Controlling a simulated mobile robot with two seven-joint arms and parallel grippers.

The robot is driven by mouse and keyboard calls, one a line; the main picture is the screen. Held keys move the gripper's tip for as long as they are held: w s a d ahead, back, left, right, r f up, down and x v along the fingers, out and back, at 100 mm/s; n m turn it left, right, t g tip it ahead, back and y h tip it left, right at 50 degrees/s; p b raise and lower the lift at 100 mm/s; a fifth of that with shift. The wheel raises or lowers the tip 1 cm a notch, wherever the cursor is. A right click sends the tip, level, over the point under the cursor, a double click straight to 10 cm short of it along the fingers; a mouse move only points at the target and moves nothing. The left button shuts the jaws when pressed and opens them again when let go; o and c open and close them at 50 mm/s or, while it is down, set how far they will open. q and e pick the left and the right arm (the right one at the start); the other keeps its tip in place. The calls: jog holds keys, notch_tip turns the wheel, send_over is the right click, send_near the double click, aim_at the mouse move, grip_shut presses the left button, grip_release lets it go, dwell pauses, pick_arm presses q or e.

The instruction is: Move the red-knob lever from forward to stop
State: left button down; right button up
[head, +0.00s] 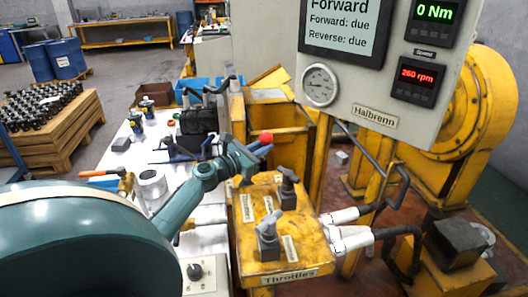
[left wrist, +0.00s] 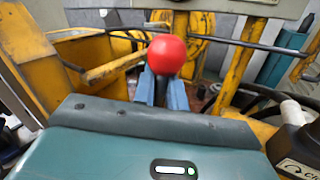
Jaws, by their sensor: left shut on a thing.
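The red-knob lever's round red knob (head: 266,137) stands at the back of the yellow throttle box (head: 262,210) in the head view. My left gripper (head: 254,153) reaches over the box from the left and is at the lever, just below the knob. In the left wrist view the red knob (left wrist: 167,54) sticks up above my left gripper's two blue-grey fingers (left wrist: 166,92), which are shut on the lever. The lever's shaft is mostly hidden by the fingers. My right gripper does not show.
White-ended handles (head: 345,238) lie right.

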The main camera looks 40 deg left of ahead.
pick_arm(q)
jog(key=s+a+n+t+b, duration=0.1)
jog(key=b, duration=0.1)
jog(key=s+a+r+n+t+b, duration=0.1)
jog(key=s+t+b, duration=0.1)
jog(key=b, duration=0.1)
jog(key=shift+a+b, duration=0.2)
jog(key=shift+b, duration=0.1)
jog(key=shift+s+a+r+n+t+b, duration=0.4)
jog(key=shift+s+a+r+t+b, duration=0.05)
jog(key=shift+s+t, duration=0.1)
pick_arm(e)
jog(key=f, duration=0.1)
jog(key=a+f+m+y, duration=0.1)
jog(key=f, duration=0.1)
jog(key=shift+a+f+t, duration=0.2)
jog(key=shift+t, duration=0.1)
pick_arm(q)
jog(key=c, duration=1.5)
grip_release()
jog(key=shift+o, duration=0.2)
jog(key=shift+d+f, duration=0.1)
jog(key=shift+f, duration=0.05)
